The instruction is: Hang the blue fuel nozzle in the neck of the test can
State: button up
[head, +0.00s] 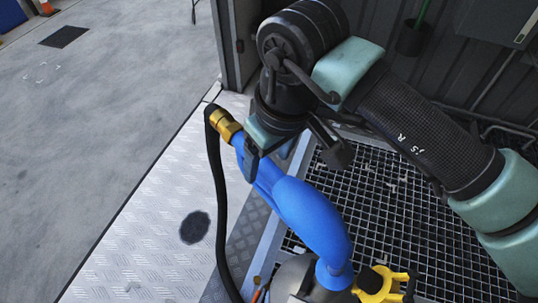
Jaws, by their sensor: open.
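The blue fuel nozzle (312,215) slants down from upper left to lower right. Its brass swivel (223,124) joins a black hose at the upper end. Its lower end meets a grey metal can (292,277) at the bottom edge of the head view, apparently the test can. The neck and spout tip are hidden, so I cannot tell how far the spout sits inside. My gripper (288,153) is open at the nozzle's upper part, with one dark finger overlapping the blue body near the swivel. Contact between finger and nozzle is unclear.
A yellow fitting (384,284) stands right of the can. The black hose (219,215) hangs down left of the nozzle. A dark grating (390,215) lies at right, tread plate (145,235) with a dark stain at left. A corrugated wall stands behind; open concrete is at upper left.

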jog(key=p+v, duration=0.5)
jog(key=v, duration=0.8)
